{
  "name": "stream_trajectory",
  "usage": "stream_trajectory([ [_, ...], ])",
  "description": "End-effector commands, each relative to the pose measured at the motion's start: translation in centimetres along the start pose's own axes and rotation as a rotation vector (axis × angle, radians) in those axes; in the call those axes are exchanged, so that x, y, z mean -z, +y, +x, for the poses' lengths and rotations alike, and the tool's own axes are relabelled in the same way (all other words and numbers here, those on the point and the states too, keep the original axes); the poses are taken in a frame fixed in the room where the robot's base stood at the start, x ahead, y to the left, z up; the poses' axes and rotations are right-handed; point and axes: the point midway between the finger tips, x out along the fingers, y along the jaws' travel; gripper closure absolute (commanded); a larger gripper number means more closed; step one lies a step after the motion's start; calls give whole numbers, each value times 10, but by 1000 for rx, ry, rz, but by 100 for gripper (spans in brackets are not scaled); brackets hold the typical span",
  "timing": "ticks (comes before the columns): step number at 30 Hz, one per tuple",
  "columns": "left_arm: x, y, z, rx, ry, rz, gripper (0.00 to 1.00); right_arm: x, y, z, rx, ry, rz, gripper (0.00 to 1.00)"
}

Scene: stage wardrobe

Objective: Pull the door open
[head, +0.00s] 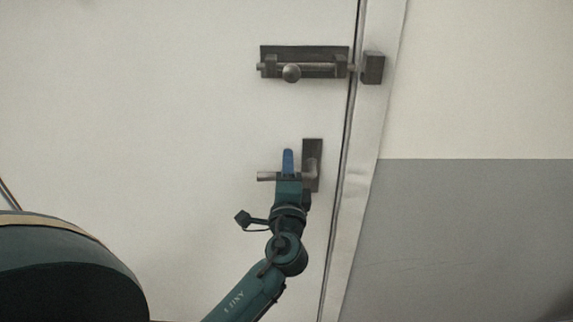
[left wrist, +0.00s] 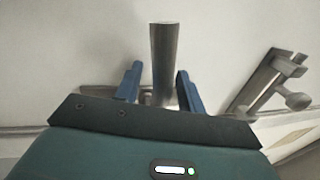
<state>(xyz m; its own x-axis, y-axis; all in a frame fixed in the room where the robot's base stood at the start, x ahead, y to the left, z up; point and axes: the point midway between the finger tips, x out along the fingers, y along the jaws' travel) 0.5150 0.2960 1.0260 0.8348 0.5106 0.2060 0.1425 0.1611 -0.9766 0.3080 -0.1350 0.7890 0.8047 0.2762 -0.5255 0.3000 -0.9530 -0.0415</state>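The white door (head: 170,110) fills the left and middle of the head view and looks shut against its frame (head: 372,130). A grey metal lever handle (head: 267,176) on a dark plate (head: 312,150) sits near the door's right edge. My left gripper (head: 288,163) is at the lever, its blue fingers up in front of it. In the left wrist view the lever (left wrist: 165,55) stands between the two open fingers (left wrist: 157,88), with a clear gap on the left one's side. The right finger is close to it; contact cannot be told. My right gripper is out of view.
A slide bolt (head: 300,68) is mounted above the handle; its bar appears to reach across the door gap to the keeper (head: 373,68) on the frame. The bolt also shows in the left wrist view (left wrist: 265,85). A white and grey wall (head: 470,220) lies right of the frame.

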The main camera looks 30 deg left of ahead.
Motion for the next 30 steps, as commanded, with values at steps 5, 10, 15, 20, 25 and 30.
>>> stream_trajectory([
  [5, 0, 0, 0, 0, 0, 0, 61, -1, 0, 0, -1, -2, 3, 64],
  [10, 0, 0, 0, 0, 0, 0, 71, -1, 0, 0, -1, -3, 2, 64],
  [15, 0, 0, 0, -1, 0, 0, 85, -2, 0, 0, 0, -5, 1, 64],
  [20, 0, 0, 0, -1, 0, 0, 98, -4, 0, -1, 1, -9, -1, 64],
  [25, 0, 0, 0, -1, 0, 0, 100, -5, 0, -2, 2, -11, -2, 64],
  [30, 0, 0, 0, -1, 0, 0, 100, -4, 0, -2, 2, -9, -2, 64],
])
